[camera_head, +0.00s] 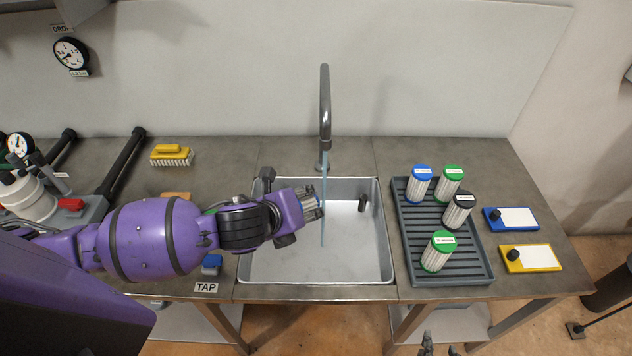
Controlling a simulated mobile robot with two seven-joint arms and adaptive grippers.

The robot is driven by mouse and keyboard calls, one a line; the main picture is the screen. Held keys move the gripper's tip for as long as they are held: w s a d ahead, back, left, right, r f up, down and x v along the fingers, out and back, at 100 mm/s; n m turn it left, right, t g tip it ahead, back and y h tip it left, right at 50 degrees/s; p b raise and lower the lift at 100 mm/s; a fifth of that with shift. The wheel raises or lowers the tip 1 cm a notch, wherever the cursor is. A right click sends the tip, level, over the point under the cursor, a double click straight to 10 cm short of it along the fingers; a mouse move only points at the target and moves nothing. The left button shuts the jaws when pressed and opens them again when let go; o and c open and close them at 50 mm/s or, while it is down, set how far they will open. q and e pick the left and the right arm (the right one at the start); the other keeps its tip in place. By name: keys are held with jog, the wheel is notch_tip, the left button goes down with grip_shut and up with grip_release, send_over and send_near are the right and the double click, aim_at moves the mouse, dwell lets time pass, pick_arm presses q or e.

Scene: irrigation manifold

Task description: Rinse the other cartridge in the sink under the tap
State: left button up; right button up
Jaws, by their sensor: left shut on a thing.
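My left gripper (300,205) reaches over the sink (355,255) from the left and is shut on a cartridge that is mostly hidden by the fingers. The grey tap (325,100) stands behind the sink, and a thin stream of water (323,225) falls from it into the basin. The held cartridge is right beside the stream; I cannot tell whether the water touches it. My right gripper (438,346) shows only as dark tips at the bottom edge, so its opening is unclear.
A grey ribbed tray (467,262) right of the sink holds several cartridges with blue, green and dark caps. A blue tag board (512,219) and a yellow one (530,258) lie farther right. A yellow brush (171,155) lies at the back left. A dark plug (362,203) is in the sink.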

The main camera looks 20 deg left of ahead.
pick_arm(q)
jog(key=shift+v, duration=3.25)
jog(key=shift+f, duration=0.1)
